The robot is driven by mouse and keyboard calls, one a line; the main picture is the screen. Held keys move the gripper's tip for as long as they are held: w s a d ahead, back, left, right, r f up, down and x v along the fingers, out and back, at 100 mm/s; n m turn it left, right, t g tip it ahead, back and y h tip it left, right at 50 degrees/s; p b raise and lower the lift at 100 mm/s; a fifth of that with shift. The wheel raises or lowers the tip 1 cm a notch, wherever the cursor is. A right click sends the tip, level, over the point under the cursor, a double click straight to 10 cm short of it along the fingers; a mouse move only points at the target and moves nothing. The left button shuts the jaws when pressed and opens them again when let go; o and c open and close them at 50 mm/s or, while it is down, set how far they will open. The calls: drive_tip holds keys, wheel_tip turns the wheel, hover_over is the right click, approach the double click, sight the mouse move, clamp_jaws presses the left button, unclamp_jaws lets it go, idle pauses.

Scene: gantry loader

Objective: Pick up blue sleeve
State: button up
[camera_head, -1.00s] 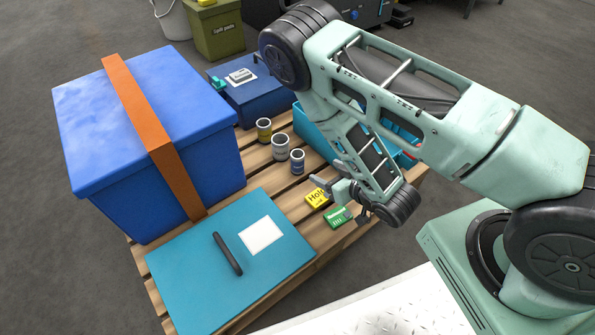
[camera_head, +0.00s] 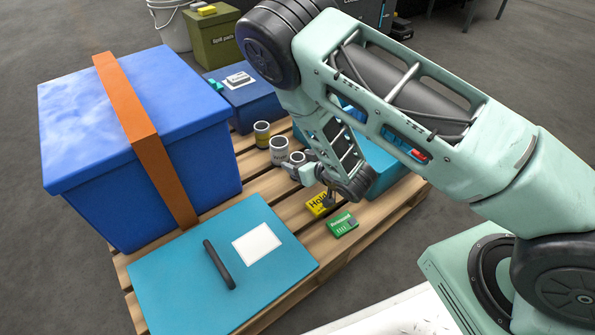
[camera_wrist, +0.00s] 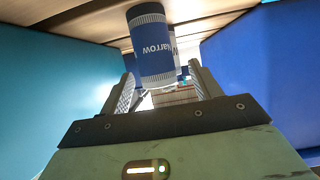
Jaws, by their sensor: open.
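A large blue box with an orange strap (camera_head: 120,130) stands left on the wooden pallet (camera_head: 257,187). A teal lidded case (camera_head: 190,285) lies in front. A teal bin (camera_head: 380,180) is to the right.

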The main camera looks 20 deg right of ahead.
drive_tip(key=shift+b+x, duration=0.95)
drive_tip(key=shift+x, duration=0.75)
drive_tip(key=shift+d, duration=0.1)
drive_tip(key=c, duration=1.2)
drive_tip(key=shift+r, duration=0.1)
drive_tip(key=shift+c, duration=0.2)
